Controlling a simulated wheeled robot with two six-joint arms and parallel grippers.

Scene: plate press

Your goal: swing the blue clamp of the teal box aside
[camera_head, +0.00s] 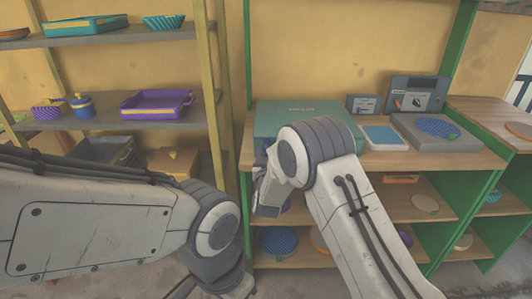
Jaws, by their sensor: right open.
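The teal box (275,115) stands at the left end of the wooden workbench, with its lid side up. Its blue clamp is not clearly visible; my right arm covers much of the box's front. My right gripper (265,198) is open, pointing down in front of the box's front left part and the bench edge. I cannot tell whether it touches anything.
Right of the box lie a light-blue book-like item (383,136) and a grey press plate (437,132) with a blue disc. A control panel (413,94) stands behind. A shelf rack (105,125) with trays and pots stands left. Shelves under the bench hold discs.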

